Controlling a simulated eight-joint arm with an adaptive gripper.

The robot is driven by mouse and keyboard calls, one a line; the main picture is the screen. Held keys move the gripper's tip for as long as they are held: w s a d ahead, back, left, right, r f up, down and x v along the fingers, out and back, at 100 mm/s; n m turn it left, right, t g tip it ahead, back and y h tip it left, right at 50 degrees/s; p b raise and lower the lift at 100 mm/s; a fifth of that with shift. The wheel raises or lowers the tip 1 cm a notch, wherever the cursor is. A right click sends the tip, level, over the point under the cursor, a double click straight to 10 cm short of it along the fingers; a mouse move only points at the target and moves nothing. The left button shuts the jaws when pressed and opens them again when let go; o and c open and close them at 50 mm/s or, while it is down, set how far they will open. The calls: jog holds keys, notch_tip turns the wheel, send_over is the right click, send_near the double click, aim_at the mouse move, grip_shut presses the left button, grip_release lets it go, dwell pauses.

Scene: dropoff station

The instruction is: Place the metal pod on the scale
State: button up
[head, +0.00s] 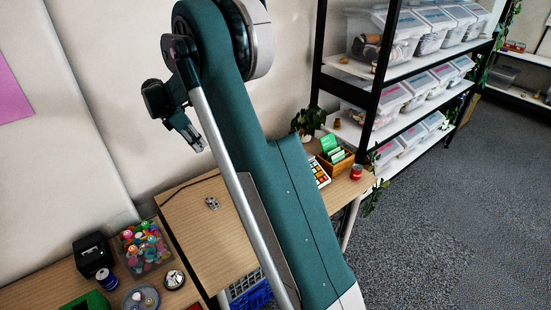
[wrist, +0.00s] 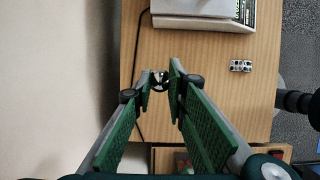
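My gripper (wrist: 161,80) is high over the wooden counter, its green-padded fingers close together. A small round silver-and-black thing, which I take for the metal pod (wrist: 160,84), shows between the fingertips and appears gripped. In the head view my gripper (head: 198,143) hangs at upper left of the arm; the pod cannot be made out there. A pale, flat-topped device, likely the scale (wrist: 190,22), stands on the counter at the top of the wrist view, apart from my gripper. In the head view my arm hides most of it.
A small metal block with holes (head: 212,203) lies on the counter (head: 195,235); the wrist view also shows it (wrist: 241,66). A dark cable runs along the wall side. A bin of colourful bottles (head: 145,247) stands at lower left, a red can (head: 356,172) at right.

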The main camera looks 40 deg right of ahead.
jog(key=s+d+m+g+p, duration=0.15)
jog(key=s+d, duration=0.35)
jog(key=d, duration=1.4)
jog(key=s+d+m, duration=0.3)
jog(key=s+d, duration=0.3)
jog(key=d, duration=1.4)
jog(key=shift+w+a+f, duration=0.1)
jog(key=shift+w+f, duration=0.05)
jog(key=shift+f, duration=2.45)
jog(key=shift+f+y, duration=0.1)
jog(key=shift+y, duration=0.2)
jog(key=shift+f+b, duration=0.35)
jog(key=shift+f, duration=2.65)
jog(key=shift+f, duration=1.9)
jog(key=shift+f+b, duration=0.15)
jog(key=shift+b, duration=0.15)
